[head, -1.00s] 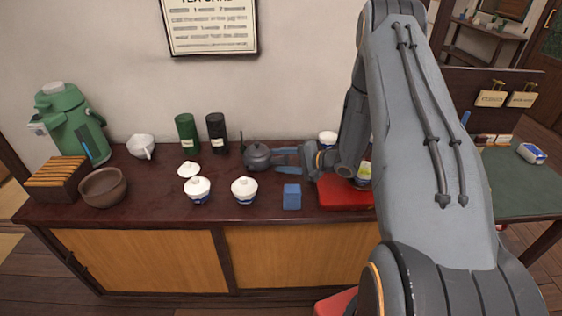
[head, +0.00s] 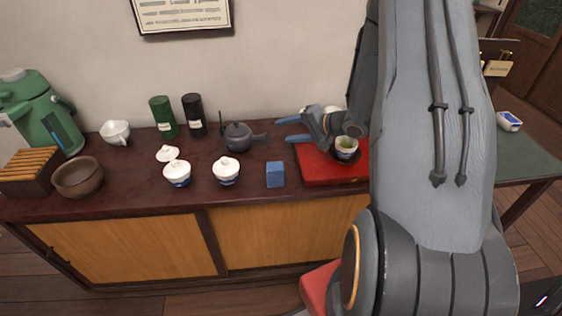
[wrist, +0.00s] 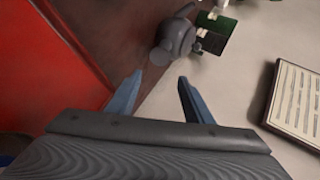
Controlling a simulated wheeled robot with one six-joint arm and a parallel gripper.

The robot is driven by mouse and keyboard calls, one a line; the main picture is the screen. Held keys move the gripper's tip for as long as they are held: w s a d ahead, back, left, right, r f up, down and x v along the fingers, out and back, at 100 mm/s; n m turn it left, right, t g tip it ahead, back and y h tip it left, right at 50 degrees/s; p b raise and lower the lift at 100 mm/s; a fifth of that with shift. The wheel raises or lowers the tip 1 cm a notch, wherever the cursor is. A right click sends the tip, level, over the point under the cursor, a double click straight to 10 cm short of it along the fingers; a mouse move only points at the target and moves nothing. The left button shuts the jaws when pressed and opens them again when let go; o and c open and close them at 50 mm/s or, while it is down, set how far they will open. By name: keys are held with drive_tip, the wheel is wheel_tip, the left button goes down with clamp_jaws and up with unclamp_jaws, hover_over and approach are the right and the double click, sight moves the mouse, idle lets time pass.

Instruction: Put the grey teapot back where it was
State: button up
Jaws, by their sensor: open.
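The grey teapot (head: 238,137) stands upright on the dark red-brown cabinet top, in front of the dark canister, its side handle pointing right. In the wrist view the teapot (wrist: 177,38) shows beyond the fingertips, apart from them. My gripper (head: 280,129) is to the right of the teapot, over the back left part of the red tray, with its blue fingers pointing left. It also shows in the wrist view (wrist: 160,80), where the fingers are spread with nothing between them.
A green canister (head: 163,117) and a black canister (head: 194,115) stand behind, near the wall.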

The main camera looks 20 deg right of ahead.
drive_tip(key=s+a+r+n+g+h, duration=0.2)
drive_tip(key=s+a, duration=0.3)
drive_tip(key=s, duration=0.4)
drive_tip(key=s+a+r+n+g+h, duration=0.2)
drive_tip(key=s+a+r+n+g, duration=0.2)
drive_tip(key=s, duration=0.4)
drive_tip(key=s+a+r+n+g+h, duration=0.2)
drive_tip(key=s+a, duration=0.4)
drive_tip(key=s, duration=0.3)
drive_tip(key=shift+s+a+r+n+g, duration=0.3)
drive_tip(key=shift+s+r+n+g, duration=0.05)
drive_tip(key=shift+r+n+g, duration=0.6)
